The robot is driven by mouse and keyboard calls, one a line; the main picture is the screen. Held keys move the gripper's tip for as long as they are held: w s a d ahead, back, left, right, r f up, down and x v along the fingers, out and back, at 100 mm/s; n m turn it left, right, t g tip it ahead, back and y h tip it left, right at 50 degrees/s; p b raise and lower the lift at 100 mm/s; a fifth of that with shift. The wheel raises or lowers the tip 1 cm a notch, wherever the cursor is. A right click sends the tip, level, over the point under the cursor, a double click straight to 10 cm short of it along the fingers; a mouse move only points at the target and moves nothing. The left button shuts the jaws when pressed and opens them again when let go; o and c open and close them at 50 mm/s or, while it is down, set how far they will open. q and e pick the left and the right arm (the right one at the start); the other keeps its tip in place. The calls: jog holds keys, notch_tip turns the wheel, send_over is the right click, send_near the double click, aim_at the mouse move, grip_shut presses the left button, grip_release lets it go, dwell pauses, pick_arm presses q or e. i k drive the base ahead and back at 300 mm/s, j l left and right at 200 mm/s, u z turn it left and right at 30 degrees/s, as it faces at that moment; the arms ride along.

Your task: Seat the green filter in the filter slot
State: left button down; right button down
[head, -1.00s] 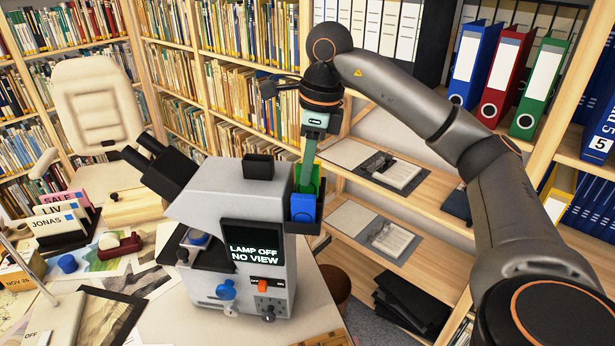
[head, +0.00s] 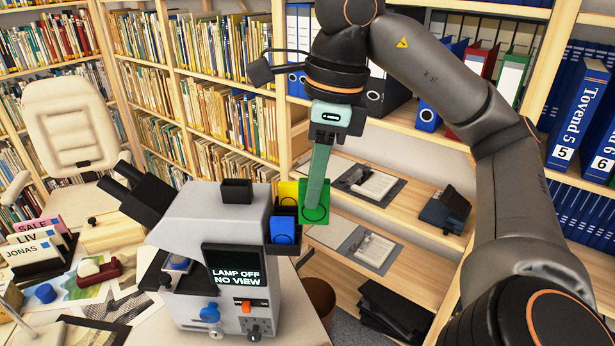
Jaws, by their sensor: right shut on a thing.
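The green filter (head: 324,214) is a flat square plate with a round mark. My right gripper (head: 317,192) is shut on it from above, fingers pointing down. The filter is just right of the dark rack on the microscope's side; whether it touches the rack is unclear. The rack holds a blue filter (head: 284,232) in front and a yellow filter (head: 287,191) behind. The grey microscope (head: 219,235) has a black open-topped socket (head: 237,191) on top, seemingly the filter slot, left of the gripper. Its inside is hidden. My left gripper is out of view.
The microscope's screen (head: 235,266) reads "LAMP OFF NO VIEW". Its black eyepieces (head: 135,192) point left. A shelf (head: 345,213) with documents stands behind the filter.

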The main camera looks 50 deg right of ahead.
aim_at(238, 198)
jog(key=k+l+u, duration=0.15)
jog(key=l+u, duration=0.25)
jog(key=k+l+u, duration=0.15)
jog(key=u, duration=0.2)
